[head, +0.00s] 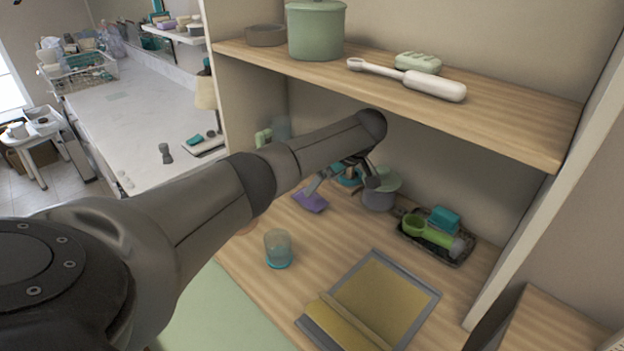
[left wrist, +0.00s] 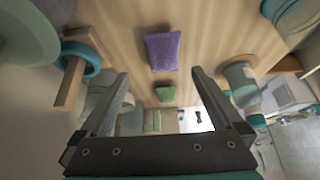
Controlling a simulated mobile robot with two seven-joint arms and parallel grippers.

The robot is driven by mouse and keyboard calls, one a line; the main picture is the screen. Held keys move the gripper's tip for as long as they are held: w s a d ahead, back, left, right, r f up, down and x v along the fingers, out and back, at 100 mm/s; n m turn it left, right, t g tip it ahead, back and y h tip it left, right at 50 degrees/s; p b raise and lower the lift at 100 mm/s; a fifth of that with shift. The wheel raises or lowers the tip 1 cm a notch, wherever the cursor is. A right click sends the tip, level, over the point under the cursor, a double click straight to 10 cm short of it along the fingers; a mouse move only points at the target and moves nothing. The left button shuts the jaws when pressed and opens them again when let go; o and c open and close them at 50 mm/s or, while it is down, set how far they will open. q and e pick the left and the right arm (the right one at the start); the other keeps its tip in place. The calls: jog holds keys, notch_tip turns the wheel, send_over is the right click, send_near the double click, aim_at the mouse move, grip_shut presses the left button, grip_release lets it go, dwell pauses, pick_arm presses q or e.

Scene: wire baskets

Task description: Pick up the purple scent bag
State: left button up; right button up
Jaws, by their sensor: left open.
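The purple scent bag (head: 310,201) lies on the lower wooden shelf in the head view, toward its left side, partly behind my left gripper's finger. In the left wrist view the purple scent bag (left wrist: 162,51) lies on the wood, beyond the fingertips and roughly centred between them. My left gripper (head: 343,182) is over the lower shelf, beside the bag. In the left wrist view the left gripper (left wrist: 159,73) has its two fingers wide apart with nothing between them. My right gripper is in neither view.
The upper shelf (head: 530,125) overhangs the lower one. A lidded grey-purple pot (head: 378,198) stands right of the gripper. A clear blue cup (head: 278,249), a yellow tray with a grey rim (head: 428,286) and a dark tray of green and teal items (head: 455,261) are nearby. A green item (left wrist: 166,94) lies near the bag.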

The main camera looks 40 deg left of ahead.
aim_at(313, 195)
pick_arm(q)
jog(key=shift+w+a+f, duration=0.2)
jog(key=shift+a+f, duration=0.2)
jog(key=shift+f, duration=0.15)
jog(key=shift+s+a+f+b, duration=0.15)
jog(key=shift+f+b, duration=0.1)
jog(key=shift+f, duration=0.1)
jog(key=shift+s+a+f+b, duration=0.15)
jog(key=shift+f+b, duration=0.1)
jog(key=shift+f, duration=0.1)
jog(key=x, duration=0.1)
jog(key=b+x, duration=0.1)
jog(key=x, duration=0.1)
jog(key=shift+s+a+f, duration=0.1)
jog(key=shift+s+f, duration=0.1)
jog(key=shift+f, duration=0.15)
jog(key=shift+a+f+b, duration=0.2)
jog(key=shift+f+b, duration=0.1)
jog(key=shift+f, duration=0.05)
jog(key=shift+w, duration=0.1)
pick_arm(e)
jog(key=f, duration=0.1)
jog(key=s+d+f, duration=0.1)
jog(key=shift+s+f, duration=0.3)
pick_arm(q)
jog(key=shift+c, duration=0.4)
jog(key=c, duration=1.3)
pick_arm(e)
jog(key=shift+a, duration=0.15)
